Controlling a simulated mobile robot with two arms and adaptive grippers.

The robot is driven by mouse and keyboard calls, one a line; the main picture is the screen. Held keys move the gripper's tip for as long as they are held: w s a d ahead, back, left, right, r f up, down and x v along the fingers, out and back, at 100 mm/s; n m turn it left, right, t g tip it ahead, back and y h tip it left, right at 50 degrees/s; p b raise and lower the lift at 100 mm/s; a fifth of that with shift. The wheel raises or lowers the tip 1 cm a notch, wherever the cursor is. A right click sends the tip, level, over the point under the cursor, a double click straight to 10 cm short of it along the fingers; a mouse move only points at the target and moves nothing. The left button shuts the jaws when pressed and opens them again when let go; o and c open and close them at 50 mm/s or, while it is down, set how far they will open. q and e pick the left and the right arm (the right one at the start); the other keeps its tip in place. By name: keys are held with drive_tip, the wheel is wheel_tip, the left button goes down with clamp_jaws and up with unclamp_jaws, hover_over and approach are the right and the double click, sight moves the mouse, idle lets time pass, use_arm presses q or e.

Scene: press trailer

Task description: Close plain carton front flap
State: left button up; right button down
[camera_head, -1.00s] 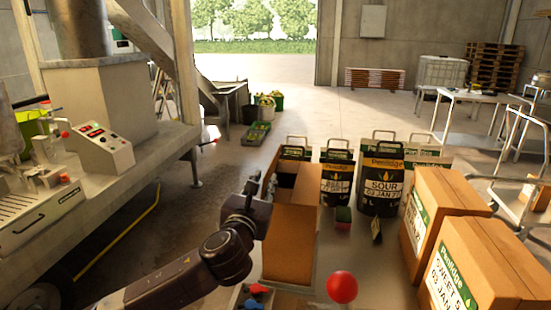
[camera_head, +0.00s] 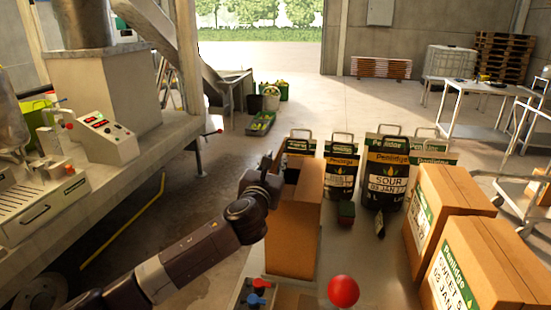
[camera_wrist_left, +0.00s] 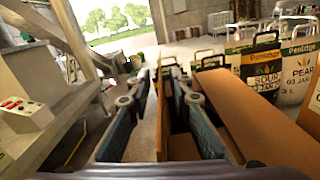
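The plain brown carton (camera_head: 292,240) stands on the table in the middle of the head view, its top at least partly open with a dark inside. In the left wrist view a long brown carton panel (camera_wrist_left: 250,118) spreads to the right of the gripper; I cannot tell surely which flap it is. My left gripper (camera_head: 268,168) is at the carton's upper left edge. In the left wrist view its two fingers (camera_wrist_left: 162,88) are apart, with dark carton interior and brown board behind the gap. Contact with the board is unclear. My right gripper is not in view.
Black-labelled bags (camera_head: 386,172) stand behind and right of the carton. Two printed cartons (camera_head: 445,205) stand at the right. A red ball-shaped knob (camera_head: 343,291) is in front. A press machine with a control box (camera_head: 104,137) is at the left.

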use_arm(q)
drive_tip(key=shift+w, duration=0.15)
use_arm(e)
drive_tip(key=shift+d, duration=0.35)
use_arm(q)
drive_tip(key=shift+c, duration=0.5)
clamp_jaws()
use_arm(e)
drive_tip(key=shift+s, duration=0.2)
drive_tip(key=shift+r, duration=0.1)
